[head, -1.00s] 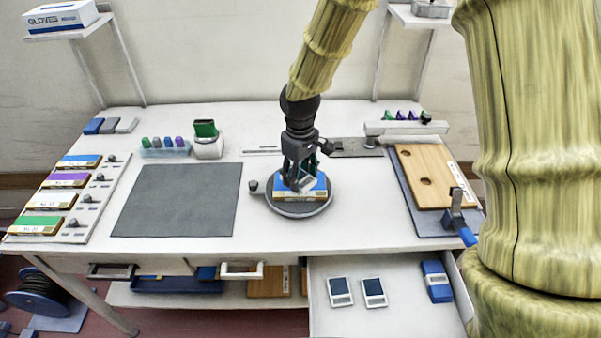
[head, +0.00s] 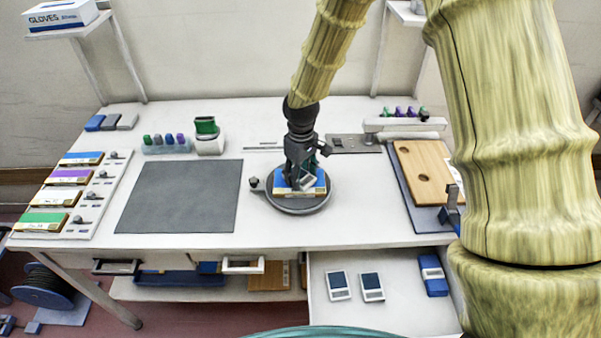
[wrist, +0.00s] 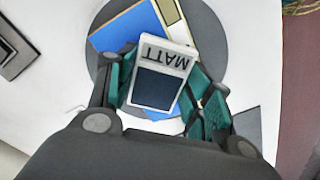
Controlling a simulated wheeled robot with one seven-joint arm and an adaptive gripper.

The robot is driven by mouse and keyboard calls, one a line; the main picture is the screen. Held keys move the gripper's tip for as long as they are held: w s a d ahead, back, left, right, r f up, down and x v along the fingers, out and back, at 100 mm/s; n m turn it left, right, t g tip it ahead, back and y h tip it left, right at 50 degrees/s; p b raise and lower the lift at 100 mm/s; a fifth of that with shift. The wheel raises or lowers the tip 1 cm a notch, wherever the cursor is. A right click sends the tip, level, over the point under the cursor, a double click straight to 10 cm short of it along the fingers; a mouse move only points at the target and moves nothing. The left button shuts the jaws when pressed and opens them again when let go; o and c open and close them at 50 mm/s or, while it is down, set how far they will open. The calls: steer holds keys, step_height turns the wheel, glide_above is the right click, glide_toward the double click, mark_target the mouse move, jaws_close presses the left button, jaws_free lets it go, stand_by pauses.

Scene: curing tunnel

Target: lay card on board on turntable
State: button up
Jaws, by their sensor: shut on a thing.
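The card (wrist: 160,82) is white with a dark blue panel and the word MATT, shown in the wrist view. My gripper (wrist: 165,88) is shut on it, with a green-padded finger on each side. The card is held over the board (wrist: 128,27), which is blue with a wooden edge and lies on the dark round turntable (wrist: 97,62). In the head view my gripper (head: 300,182) is over the board (head: 285,191) on the turntable (head: 296,208). The card sits tilted relative to the board. I cannot tell whether it touches the board.
A grey mat (head: 180,195) lies left of the turntable. A rack of coloured boards (head: 70,197) stands at the far left. An open drawer (head: 400,300) holds two similar cards (head: 355,287) and a blue item (head: 433,275). A wooden board (head: 425,172) lies right.

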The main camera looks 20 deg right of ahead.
mark_target(301, 177)
steer(key=shift+f, duration=0.2)
steer(key=o, duration=1)
steer(key=shift+r, duration=0.15)
steer(key=shift+r+b, duration=1.5)
steer(key=shift+r, duration=4.55)
